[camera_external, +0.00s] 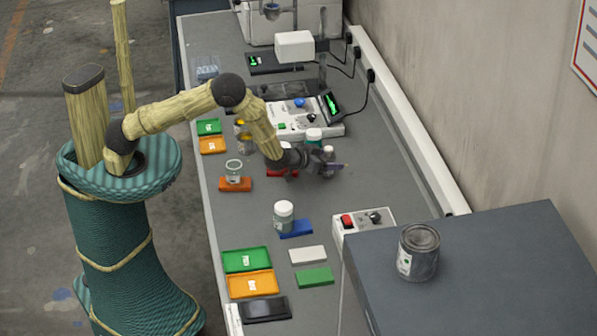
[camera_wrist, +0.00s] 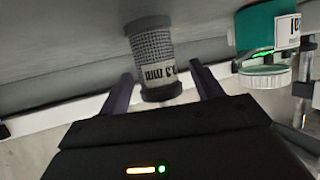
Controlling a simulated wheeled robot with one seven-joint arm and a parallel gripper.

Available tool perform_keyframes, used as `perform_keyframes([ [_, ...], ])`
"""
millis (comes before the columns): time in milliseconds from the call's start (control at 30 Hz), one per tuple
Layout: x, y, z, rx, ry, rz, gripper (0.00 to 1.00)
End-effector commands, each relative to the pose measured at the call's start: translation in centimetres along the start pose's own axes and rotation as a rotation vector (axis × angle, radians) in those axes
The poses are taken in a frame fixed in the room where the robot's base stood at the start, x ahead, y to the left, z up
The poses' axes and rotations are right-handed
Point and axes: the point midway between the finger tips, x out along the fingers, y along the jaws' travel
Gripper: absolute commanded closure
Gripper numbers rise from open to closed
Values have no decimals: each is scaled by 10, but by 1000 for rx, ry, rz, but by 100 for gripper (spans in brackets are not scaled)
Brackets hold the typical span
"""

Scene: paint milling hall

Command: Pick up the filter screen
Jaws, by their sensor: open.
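A white control unit (camera_external: 290,122) lies behind my gripper. Nearer are a jar (camera_external: 284,212) by a blue block, colored trays (camera_external: 246,260), and a paint can (camera_external: 419,252) on a cabinet.

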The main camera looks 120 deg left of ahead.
Motion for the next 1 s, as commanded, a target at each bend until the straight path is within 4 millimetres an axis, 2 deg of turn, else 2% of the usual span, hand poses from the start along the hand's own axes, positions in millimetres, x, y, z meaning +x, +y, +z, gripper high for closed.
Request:
perform_keyframes([
  [200, 0, 0, 0, 0, 0, 0, 37],
  [467, 0, 0, 0, 0, 0, 0, 88],
  [767, -1, 0, -3, -1, 2, 0, 89],
  [1000, -11, 1, -27, -3, 4, 2, 89],
])
